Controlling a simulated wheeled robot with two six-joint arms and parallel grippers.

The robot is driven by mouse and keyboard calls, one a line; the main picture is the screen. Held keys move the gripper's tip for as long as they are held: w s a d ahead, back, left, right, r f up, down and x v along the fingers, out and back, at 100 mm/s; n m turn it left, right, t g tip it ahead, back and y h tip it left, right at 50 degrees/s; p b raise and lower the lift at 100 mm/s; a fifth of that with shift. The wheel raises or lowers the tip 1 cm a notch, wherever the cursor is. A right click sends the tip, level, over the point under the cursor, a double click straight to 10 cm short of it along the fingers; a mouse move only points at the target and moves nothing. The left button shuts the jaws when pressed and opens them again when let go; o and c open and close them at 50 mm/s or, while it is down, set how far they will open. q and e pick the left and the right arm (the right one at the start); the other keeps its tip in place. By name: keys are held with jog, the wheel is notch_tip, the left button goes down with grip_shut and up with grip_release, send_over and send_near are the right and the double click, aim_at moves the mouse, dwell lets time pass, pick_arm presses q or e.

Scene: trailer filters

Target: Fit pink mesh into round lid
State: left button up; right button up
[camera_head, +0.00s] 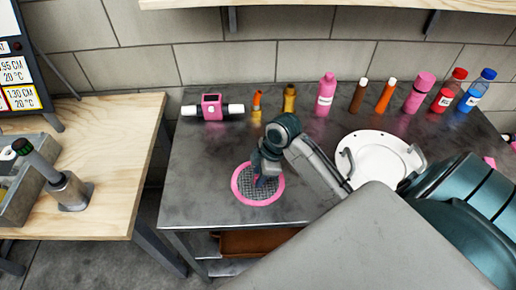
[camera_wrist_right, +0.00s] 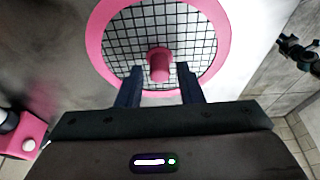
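The pink mesh (camera_head: 238,190) is a round grey grid with a pink rim, lying flat on the metal bench. In the right wrist view the mesh (camera_wrist_right: 112,40) shows a pink knob (camera_wrist_right: 159,66) at its middle. My right gripper (camera_head: 262,181) is over the mesh. In the wrist view its two fingers (camera_wrist_right: 159,80) are apart, with the knob between or just beyond their tips; contact is not clear. The round lid (camera_head: 378,160), white with grey handles, lies to the right on the bench, partly behind my arm. My left gripper does not show in the head view.
A pink device (camera_head: 212,107) and several bottles, including a pink one (camera_head: 326,95) and a blue one (camera_head: 476,92), line the back of the bench (camera_head: 205,165). A wooden table (camera_head: 110,150) stands left across a gap. A shelf (camera_head: 350,4) hangs above.

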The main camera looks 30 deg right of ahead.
grip_shut()
jog(key=shift+r, duration=0.1)
